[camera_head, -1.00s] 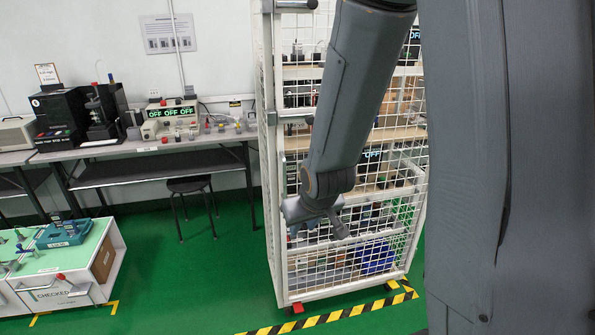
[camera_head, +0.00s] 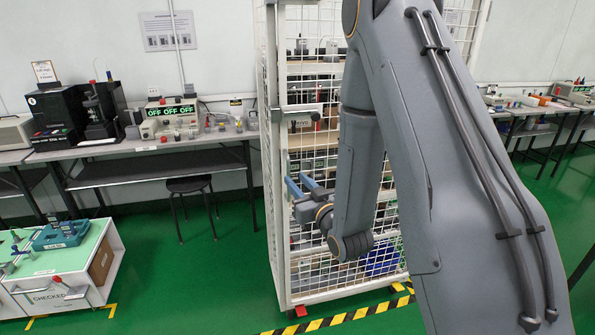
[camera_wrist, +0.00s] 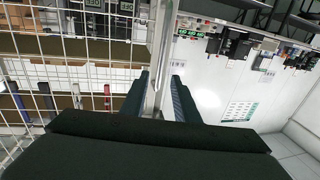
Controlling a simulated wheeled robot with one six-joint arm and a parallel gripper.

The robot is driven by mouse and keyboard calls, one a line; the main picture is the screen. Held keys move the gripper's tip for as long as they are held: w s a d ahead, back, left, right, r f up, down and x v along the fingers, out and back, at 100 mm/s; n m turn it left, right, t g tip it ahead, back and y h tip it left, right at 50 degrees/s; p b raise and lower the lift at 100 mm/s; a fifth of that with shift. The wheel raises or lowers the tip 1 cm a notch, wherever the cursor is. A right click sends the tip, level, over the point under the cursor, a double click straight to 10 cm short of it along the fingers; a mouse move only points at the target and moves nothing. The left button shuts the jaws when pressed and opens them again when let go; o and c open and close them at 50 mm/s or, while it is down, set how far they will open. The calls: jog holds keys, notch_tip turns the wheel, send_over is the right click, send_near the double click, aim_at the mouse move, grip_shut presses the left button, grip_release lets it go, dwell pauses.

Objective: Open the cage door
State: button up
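The tall white wire-mesh cage (camera_head: 272,200) stands in the middle of the head view. Its mesh front, the cage door (camera_head: 325,288), looks closed, but my arm hides much of it. A horizontal latch bar (camera_head: 298,108) sits near the front left post. My gripper (camera_head: 303,184) is in front of the left side of the door, below the latch bar, with its blue fingers spread. In the wrist view my gripper (camera_wrist: 160,98) is open, with a pale upright bar (camera_wrist: 158,60) of the cage between the fingers. Contact with the bar is unclear.
Behind the mesh are shelves with boxes and devices. A bench (camera_head: 150,148) with instruments and a dark stool (camera_head: 189,186) stand left. A white cart (camera_head: 85,262) is at lower left. Striped floor tape (camera_head: 345,317) runs before the cage.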

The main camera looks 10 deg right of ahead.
aim_at(289, 172)
jog(key=shift+w+a+p, duration=0.25)
jog(key=shift+w, duration=0.9)
jog(key=shift+w+a+p, duration=0.2)
jog(key=shift+w, duration=1)
jog(key=shift+w+a+p, duration=0.25)
jog(key=shift+w, duration=0.9)
grip_shut()
